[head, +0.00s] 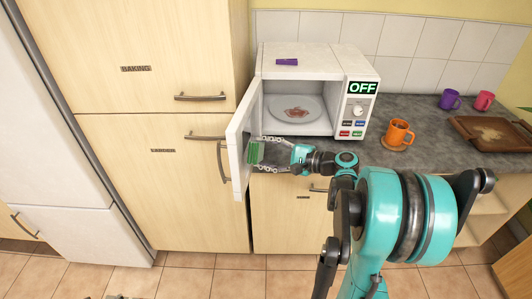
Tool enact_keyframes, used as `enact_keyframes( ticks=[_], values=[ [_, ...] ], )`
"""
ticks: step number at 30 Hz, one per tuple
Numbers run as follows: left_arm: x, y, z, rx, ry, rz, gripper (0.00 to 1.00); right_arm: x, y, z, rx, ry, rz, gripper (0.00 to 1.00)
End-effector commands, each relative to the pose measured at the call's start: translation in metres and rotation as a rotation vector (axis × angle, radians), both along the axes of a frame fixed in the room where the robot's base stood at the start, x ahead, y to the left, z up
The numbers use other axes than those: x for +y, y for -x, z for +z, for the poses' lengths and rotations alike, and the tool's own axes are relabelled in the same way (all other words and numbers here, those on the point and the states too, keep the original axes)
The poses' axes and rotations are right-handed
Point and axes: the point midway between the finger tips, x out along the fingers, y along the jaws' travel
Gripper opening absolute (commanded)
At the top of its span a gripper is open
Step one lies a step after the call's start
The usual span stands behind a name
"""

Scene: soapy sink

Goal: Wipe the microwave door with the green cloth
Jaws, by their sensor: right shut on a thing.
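The white microwave (303,61) stands on the dark counter with its door (238,135) swung open to the left. Its display reads OFF. My right gripper (264,152) reaches in front of the cavity to the inner side of the door. It is shut on the green cloth (255,153), which is at or against the door's inner face; exact contact is hard to tell. Inside the microwave is a round plate (295,108) with a reddish-brown stain.
An orange mug (397,134) stands on a coaster right of the microwave. Purple (449,99) and pink (484,100) mugs and a brown tray (490,133) are farther right. A purple object (287,62) lies on the microwave. Tall cabinets (150,170) stand close left of the door.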

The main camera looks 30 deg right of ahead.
Motion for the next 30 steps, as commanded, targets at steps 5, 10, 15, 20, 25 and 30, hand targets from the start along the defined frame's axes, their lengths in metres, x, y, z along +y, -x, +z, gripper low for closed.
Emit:
enact_keyframes(
  ticks=[5, 10, 15, 20, 25, 30],
  values=[
    [0.0000, 0.0000, 0.0000, 0.000, 0.000, 0.000, 0.29, -0.0001, 0.0002, 0.0000, 0.000, 0.000, 0.000, 0.32],
    [0.0000, 0.0000, 0.0000, 0.000, 0.000, 0.000, 0.29, 0.0000, 0.0000, 0.0000, 0.000, 0.000, 0.000, 0.32],
    [0.0000, 0.0000, -0.0001, 0.000, 0.000, 0.000, 0.29, 0.0023, -0.0019, 0.0000, 0.000, 0.000, 0.001, 0.32],
    [0.0000, 0.0000, -0.0002, 0.000, 0.000, 0.000, 0.29, 0.0047, -0.0040, 0.0000, 0.000, 0.000, 0.001, 0.32],
    [0.0000, 0.0000, -0.0003, 0.000, 0.000, 0.000, 0.29, 0.0071, -0.0062, 0.0000, 0.000, 0.000, 0.001, 0.32],
    [0.0000, 0.0000, -0.0004, 0.000, 0.000, 0.000, 0.29, 0.0097, -0.0086, 0.0000, 0.000, 0.000, 0.000, 0.32]
  ],
)
